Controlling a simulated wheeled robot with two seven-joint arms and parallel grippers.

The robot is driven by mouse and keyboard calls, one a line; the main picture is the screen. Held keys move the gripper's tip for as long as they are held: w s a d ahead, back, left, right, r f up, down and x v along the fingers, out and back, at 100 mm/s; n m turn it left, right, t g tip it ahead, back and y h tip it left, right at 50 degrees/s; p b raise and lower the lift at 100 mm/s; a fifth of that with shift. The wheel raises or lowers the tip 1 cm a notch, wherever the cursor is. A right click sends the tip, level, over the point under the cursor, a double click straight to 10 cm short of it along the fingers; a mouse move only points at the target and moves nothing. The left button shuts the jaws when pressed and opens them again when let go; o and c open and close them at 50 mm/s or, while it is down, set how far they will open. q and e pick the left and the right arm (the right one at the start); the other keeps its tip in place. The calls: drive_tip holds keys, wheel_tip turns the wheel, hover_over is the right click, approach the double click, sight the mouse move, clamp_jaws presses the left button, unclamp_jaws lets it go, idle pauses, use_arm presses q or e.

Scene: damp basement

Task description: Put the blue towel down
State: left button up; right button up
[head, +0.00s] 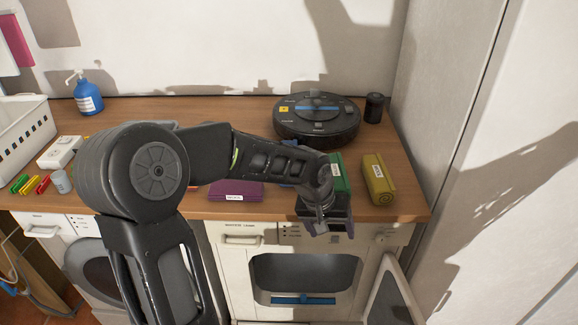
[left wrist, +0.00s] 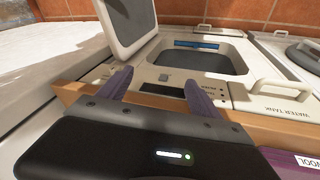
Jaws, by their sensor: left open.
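A small patch of blue (head: 288,149) shows on the counter behind my left forearm. It may be the blue towel; the arm hides most of it. My left gripper (head: 334,229) is open and empty, at the counter's front edge, pointing down past it. In the left wrist view its two purple fingers (left wrist: 157,90) stand apart with nothing between them. A folded green cloth (head: 341,173) lies just behind the gripper, partly covered by it. My right gripper is in neither view.
A yellow folded cloth (head: 378,180) lies right of the gripper and a purple one (head: 236,191) left. A round black device (head: 316,123) stands behind. Below, an appliance with its door (head: 392,298) open holds a blue strip (head: 303,300). A wall rises at right.

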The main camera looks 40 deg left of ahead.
use_arm(q)
drive_tip(key=s+d+f+m+g+h, duration=0.1)
drive_tip(key=s+d+f+m+h, duration=0.3)
drive_tip(key=d+f, duration=1.05)
drive_tip(key=s+d+f+g, duration=0.1)
drive_tip(key=s+d+f, duration=0.2)
drive_tip(key=s+f, duration=0.3)
drive_tip(key=s+d+f+g+y, duration=0.1)
drive_tip(key=s+d+f, duration=0.2)
drive_tip(key=s+f, duration=0.4)
drive_tip(key=s, duration=0.4)
drive_tip(key=shift+s+d+f+n, duration=0.15)
drive_tip(key=shift+d+f+n, duration=0.1)
drive_tip(key=shift+d+n, duration=0.15)
drive_tip(key=shift+c, duration=0.2)
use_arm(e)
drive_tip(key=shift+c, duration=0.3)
